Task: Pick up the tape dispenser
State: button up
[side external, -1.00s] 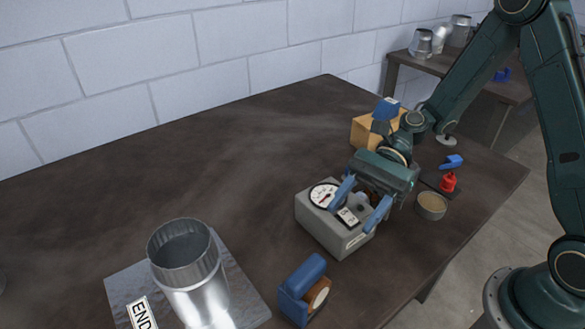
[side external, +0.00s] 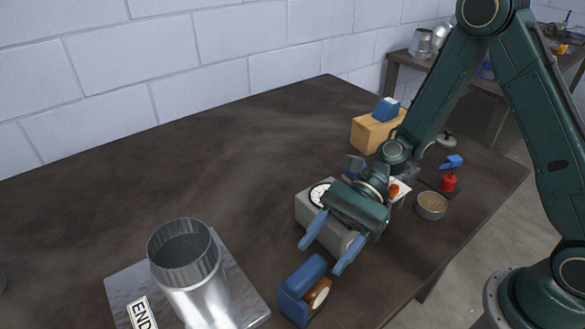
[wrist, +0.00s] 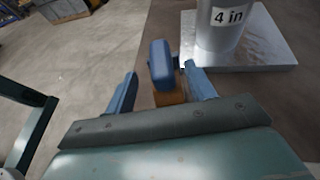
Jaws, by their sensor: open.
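The tape dispenser (side external: 303,288) is blue with a tan roll of tape in it. It stands on the dark table in the side view, just beyond my fingertips. My gripper (side external: 322,258) is open and empty, its two blue fingers reaching down and left toward the dispenser, above and in front of the grey box. In the wrist view the dispenser (wrist: 161,65) shows between and ahead of the two fingers of my gripper (wrist: 160,80), close to the right finger. I cannot tell whether that finger touches it.
A metal duct (side external: 187,270) stands on a metal plate (side external: 246,300) left of the dispenser. A grey box with a dial (side external: 310,208) is under my gripper. A round tin (side external: 431,206), a red bottle (side external: 448,182) and a tan block (side external: 372,134) sit farther back. The table's middle is clear.

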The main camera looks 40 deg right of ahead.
aim_at(289, 297)
jog(key=shift+a+f, duration=0.1)
jog(key=shift+a, duration=0.15)
jog(key=shift+x, duration=2.55)
jog(key=shift+f, duration=0.15)
jog(key=shift+c, duration=0.2)
grip_shut()
